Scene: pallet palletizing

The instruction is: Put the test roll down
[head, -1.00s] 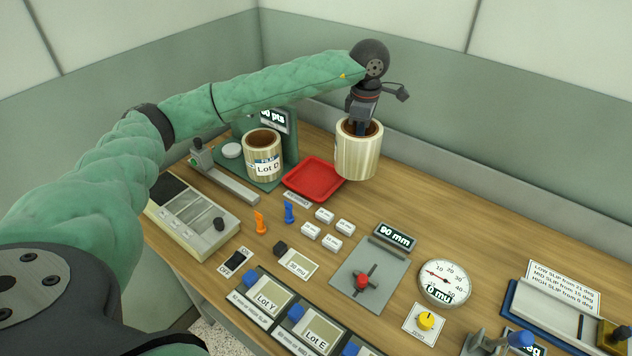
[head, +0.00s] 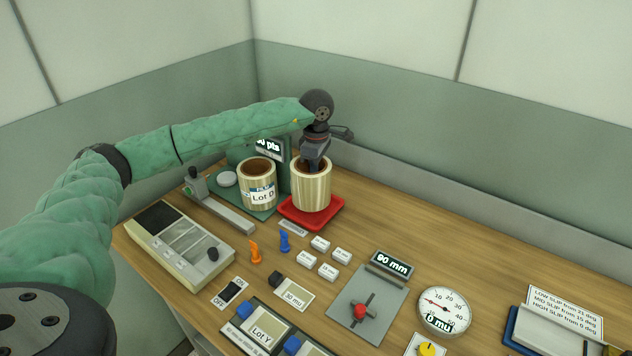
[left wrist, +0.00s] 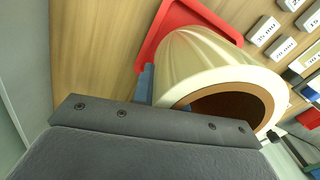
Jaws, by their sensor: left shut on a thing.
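A cream film roll (head: 311,190) with a brown core stands upright over the red tray (head: 335,216). My left gripper (head: 313,166) is shut on this roll at its upper rim, with its fingers partly hidden in the core. In the left wrist view the roll (left wrist: 205,62) shows beside the gripper, with the red tray (left wrist: 222,22) behind its far end. The roll looks to be at or just above the tray; I cannot tell if it touches. My right gripper is not in view.
A second roll labelled Lot D (head: 258,192) stands just left of the tray on a green stand (head: 268,213). Small white blocks (head: 320,244), an orange peg (head: 255,251) and a blue peg (head: 284,241) lie in front.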

